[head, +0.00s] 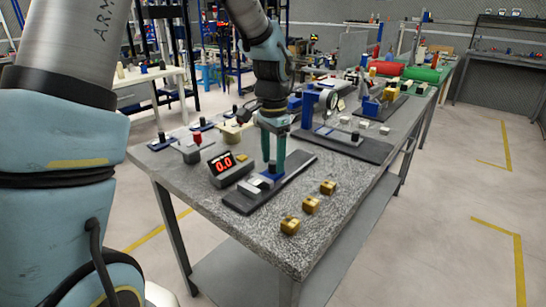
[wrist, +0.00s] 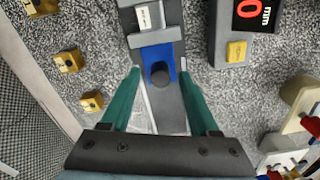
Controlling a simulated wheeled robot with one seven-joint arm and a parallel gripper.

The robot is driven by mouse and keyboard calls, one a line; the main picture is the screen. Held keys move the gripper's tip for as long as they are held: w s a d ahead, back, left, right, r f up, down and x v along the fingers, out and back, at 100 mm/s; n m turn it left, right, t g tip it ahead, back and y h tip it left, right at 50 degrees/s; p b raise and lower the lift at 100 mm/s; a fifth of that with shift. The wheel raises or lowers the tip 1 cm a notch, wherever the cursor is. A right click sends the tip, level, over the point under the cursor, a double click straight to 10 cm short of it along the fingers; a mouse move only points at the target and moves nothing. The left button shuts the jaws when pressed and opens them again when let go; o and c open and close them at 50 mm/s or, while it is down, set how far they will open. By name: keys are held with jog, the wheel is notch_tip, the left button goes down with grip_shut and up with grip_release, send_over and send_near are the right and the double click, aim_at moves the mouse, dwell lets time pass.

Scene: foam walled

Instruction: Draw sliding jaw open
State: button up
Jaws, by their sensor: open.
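The sliding jaw is a blue block (wrist: 158,62) with a round dark knob (wrist: 160,73), on a dark rail base (wrist: 170,105) in the wrist view. A light grey block (wrist: 148,17) sits on the same rail beyond it. In the head view the rail base (head: 240,204) lies on the granite table, with the grey block (head: 257,184) on it. My gripper (wrist: 160,75) is open, its green fingers on either side of the blue jaw and knob. In the head view my gripper (head: 273,172) points down over the rail. Contact with the jaw cannot be told.
A digital readout (head: 225,165) showing 0.0 stands left of the rail. Several brass blocks (head: 311,204) line the table's front right. A red-topped fixture (head: 195,147) stands behind the readout, and a gauge stand (head: 309,105) stands farther back. Bare granite (head: 270,235) lies in front.

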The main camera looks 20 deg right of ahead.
grip_shut()
dwell(0.4)
dwell(0.9)
